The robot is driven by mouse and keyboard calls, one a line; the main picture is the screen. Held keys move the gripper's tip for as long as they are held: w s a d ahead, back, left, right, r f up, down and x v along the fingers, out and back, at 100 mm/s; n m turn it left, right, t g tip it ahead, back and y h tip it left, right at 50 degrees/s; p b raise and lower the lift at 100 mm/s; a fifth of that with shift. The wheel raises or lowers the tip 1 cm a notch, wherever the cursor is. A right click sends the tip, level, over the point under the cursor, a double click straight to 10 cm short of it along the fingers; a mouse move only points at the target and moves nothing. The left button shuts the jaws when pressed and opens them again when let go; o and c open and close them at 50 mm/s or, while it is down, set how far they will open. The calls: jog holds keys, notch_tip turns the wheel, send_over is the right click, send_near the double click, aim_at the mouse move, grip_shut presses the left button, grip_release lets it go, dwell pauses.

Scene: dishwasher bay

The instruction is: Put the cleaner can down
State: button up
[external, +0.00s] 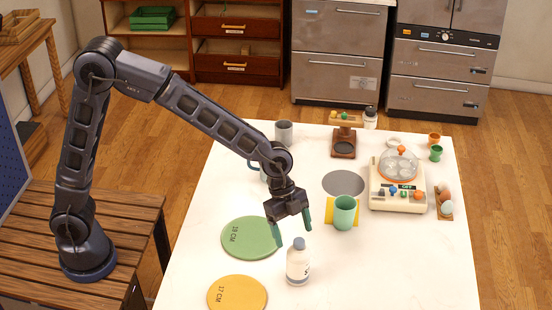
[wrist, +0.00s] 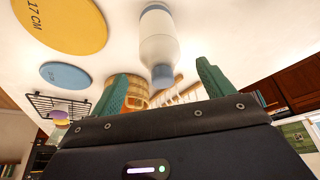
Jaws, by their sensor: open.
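A white bottle with a grey-blue cap (external: 298,265) stands upright on the white table, between the green and yellow discs and to their right. It is the thing that best fits the cleaner can. My gripper (external: 292,228) is open, with its green fingers spread and nothing between them, just beyond the bottle and above its cap. In the wrist view the bottle (wrist: 158,42) shows ahead of the open fingers, its cap towards the gap and apart from both fingers. The gripper also shows there (wrist: 163,85).
A green 19 CM disc (external: 250,238) and a yellow 17 CM disc (external: 238,294) lie left of the bottle. A green cup (external: 345,212), a grey disc (external: 344,183) and an egg cooker (external: 398,187) are farther back. The table right of the bottle is clear.

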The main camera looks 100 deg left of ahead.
jog(key=s+r+n+y, duration=0.1)
jog(key=s+r+n, duration=0.1)
jog(key=s+r, duration=0.9)
jog(key=s+d+r+n+t+y, duration=0.1)
jog(key=s+n, duration=0.6)
jog(key=s, duration=2.5)
jog(key=shift+r+y, duration=0.3)
jog(key=shift+y, duration=0.3)
